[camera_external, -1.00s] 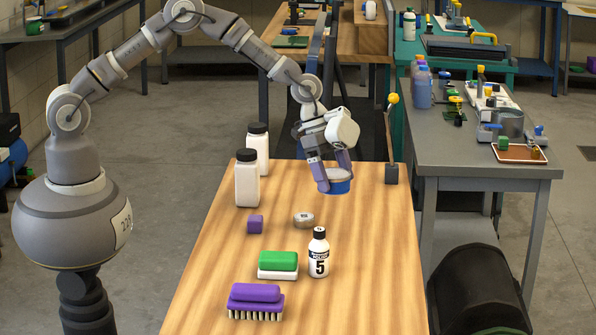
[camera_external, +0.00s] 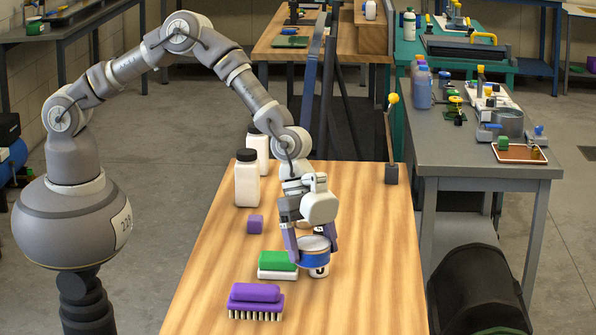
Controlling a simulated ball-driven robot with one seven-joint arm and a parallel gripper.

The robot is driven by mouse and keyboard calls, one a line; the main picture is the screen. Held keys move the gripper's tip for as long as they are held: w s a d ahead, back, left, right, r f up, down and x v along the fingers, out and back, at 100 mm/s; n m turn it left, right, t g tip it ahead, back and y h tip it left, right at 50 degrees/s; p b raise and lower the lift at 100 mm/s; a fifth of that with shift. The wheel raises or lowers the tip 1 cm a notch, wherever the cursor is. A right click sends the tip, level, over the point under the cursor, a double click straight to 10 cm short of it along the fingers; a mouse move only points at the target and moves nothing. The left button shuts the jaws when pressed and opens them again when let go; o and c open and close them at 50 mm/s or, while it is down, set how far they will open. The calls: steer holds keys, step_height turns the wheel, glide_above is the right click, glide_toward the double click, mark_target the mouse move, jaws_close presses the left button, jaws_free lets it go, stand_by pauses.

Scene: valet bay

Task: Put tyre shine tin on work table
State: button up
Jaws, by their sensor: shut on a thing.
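The tyre shine tin (camera_external: 313,259), a round blue tin with a pale top, is between the fingers of my gripper (camera_external: 311,246). My gripper points down and is shut on the tin's sides.
A green-and-white block (camera_external: 278,263) lies just left of the tin, with a purple brush (camera_external: 256,300) in front. A yellow-knobbed lever (camera_external: 391,150) stands at the back right. The table's right side is clear.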

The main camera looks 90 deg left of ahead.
step_height(320, 180, down, 10)
steer(key=b, duration=0.3)
steer(key=shift+f+b, duration=0.1)
steer(key=shift+b, duration=0.2)
steer(key=o, duration=1.1)
steer(key=shift+c, duration=0.2)
steer(key=p+v, duration=0.4)
steer(key=v, duration=0.8)
